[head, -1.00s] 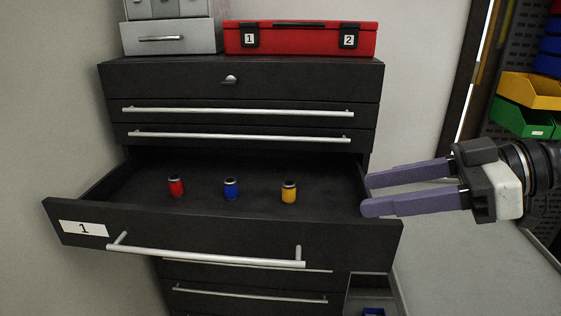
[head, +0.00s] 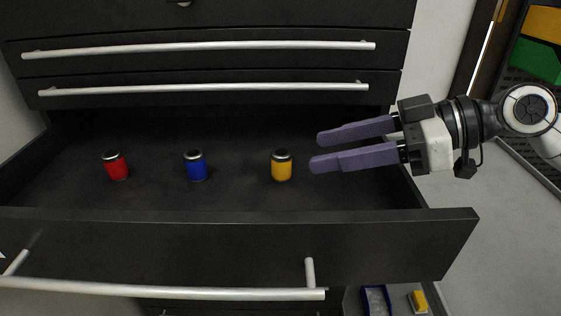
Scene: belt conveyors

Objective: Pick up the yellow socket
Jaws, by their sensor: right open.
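The yellow socket (head: 281,167) stands upright in the open black drawer (head: 240,240), at the right of a row of three. A blue socket (head: 195,167) stands in the middle and a red socket (head: 116,167) at the left. My right gripper (head: 318,152) comes in from the right, over the right part of the drawer. Its two purple fingers are apart and empty, pointing left. Their tips are a little to the right of the yellow socket and do not appear to touch it. My left gripper is not in view.
Shut drawers with long silver handles (head: 200,47) rise behind the open drawer. The drawer's front panel and handle (head: 160,290) stand nearest me. A blue bin (head: 376,300) and a yellow item (head: 419,301) show below at the right. The drawer floor around the sockets is clear.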

